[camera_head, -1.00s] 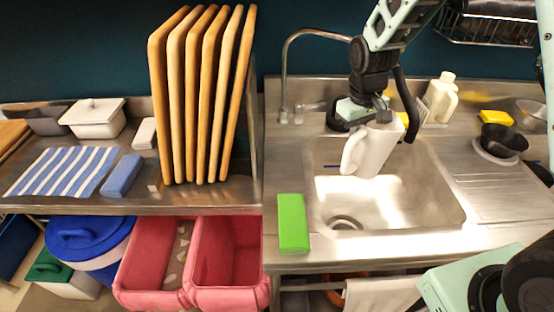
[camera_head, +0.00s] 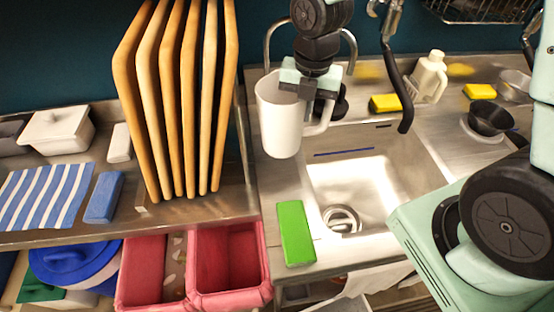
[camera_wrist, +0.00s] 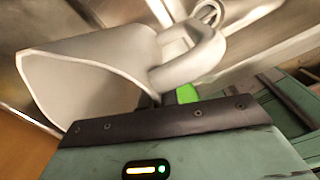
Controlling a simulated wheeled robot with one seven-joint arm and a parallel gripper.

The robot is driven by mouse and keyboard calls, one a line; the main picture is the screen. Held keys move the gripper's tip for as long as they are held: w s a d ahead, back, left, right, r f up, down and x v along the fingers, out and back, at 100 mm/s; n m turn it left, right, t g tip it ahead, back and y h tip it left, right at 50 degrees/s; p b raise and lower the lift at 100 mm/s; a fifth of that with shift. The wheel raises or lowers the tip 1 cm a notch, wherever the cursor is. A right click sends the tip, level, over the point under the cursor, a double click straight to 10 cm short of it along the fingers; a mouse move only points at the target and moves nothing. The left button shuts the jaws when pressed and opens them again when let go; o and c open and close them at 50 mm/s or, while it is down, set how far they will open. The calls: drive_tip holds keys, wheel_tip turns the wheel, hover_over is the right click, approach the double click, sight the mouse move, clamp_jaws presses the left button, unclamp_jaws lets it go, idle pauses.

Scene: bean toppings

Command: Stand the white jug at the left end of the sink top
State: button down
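The white jug (camera_head: 281,122) hangs upright from my gripper (camera_head: 312,92), over the left end of the steel sink top (camera_head: 270,190) in the head view. My gripper is shut on the jug near its rim and handle. The jug's handle points right, towards the basin (camera_head: 370,180). Whether its base touches the sink top I cannot tell. In the wrist view the jug (camera_wrist: 95,75) fills the left and middle, its mouth facing left and its handle just above the gripper (camera_wrist: 160,110). The fingertips are partly hidden.
A green block (camera_head: 296,233) lies at the front left of the sink top. Wooden boards (camera_head: 180,100) stand upright just left of the jug. The tap (camera_head: 268,45) rises behind it. A yellow sponge (camera_head: 385,103) and a cream bottle (camera_head: 430,77) stand behind the basin.

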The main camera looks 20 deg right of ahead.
drive_tip(key=shift+n, duration=0.3)
wheel_tip(320, 180, down, 10)
drive_tip(key=p, duration=0.2)
drive_tip(key=shift+a, duration=0.1)
drive_tip(key=c, duration=1.7)
unclamp_jaws()
wheel_tip(320, 180, up, 11)
drive_tip(key=b, duration=0.2)
drive_tip(key=s+a+r+m, duration=0.2)
drive_tip(key=s+m, duration=0.4)
drive_tip(key=m, duration=0.1)
drive_tip(key=s+a+r+m, duration=0.2)
drive_tip(key=s+a+m, duration=0.1)
drive_tip(key=s+m, duration=0.3)
drive_tip(key=s+a+r+m, duration=0.2)
drive_tip(key=s+m, duration=0.4)
drive_tip(key=m, duration=0.3)
drive_tip(key=shift+s+a+r, duration=0.35)
drive_tip(key=shift+s+a, duration=0.05)
drive_tip(key=shift+a, duration=0.2)
